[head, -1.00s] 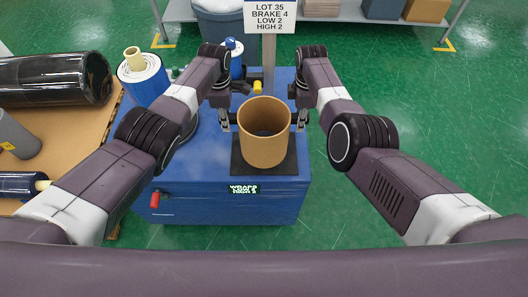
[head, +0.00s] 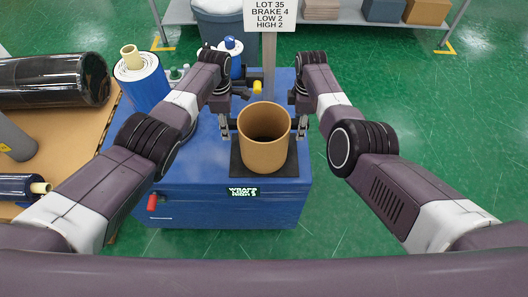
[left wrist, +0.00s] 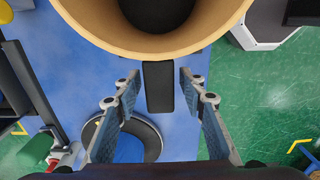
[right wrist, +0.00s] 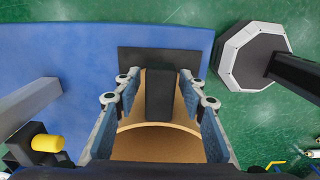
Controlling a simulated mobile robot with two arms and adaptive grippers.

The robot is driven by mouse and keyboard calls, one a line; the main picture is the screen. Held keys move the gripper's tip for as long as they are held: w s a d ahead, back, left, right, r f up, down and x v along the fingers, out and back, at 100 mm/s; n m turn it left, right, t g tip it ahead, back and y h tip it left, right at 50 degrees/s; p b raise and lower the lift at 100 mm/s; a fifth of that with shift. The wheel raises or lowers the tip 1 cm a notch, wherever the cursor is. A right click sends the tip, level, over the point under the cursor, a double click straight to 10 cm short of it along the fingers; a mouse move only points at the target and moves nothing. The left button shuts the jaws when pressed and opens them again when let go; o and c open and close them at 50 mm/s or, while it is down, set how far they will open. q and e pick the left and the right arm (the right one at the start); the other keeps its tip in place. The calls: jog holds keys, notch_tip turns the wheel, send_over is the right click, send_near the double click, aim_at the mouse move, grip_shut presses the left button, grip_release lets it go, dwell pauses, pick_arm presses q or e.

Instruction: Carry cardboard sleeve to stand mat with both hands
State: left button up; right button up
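The cardboard sleeve (head: 264,155) is an upright, open-topped tan tube. It stands on or just over a black square mat (head: 238,166) on top of the blue machine. My left gripper (head: 228,128) is at the sleeve's left side and my right gripper (head: 300,125) at its right side. In the left wrist view the fingers (left wrist: 158,82) are spread, with the sleeve's rim (left wrist: 150,50) just ahead of the tips. I cannot tell whether either gripper touches the sleeve.
A sign on a post (head: 270,15) rises behind the sleeve. A blue-wrapped roll (head: 143,80) stands at the machine's back left. A brown table (head: 60,130) with dark rolls is at the left. Green floor (head: 430,120) is clear at the right.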

pick_arm(q)
notch_tip(320, 180, up, 12)
jog(key=shift+f, duration=0.1)
pick_arm(e)
notch_tip(320, 180, up, 12)
jog(key=shift+r, duration=0.1)
dwell(0.7)
dwell(0.5)
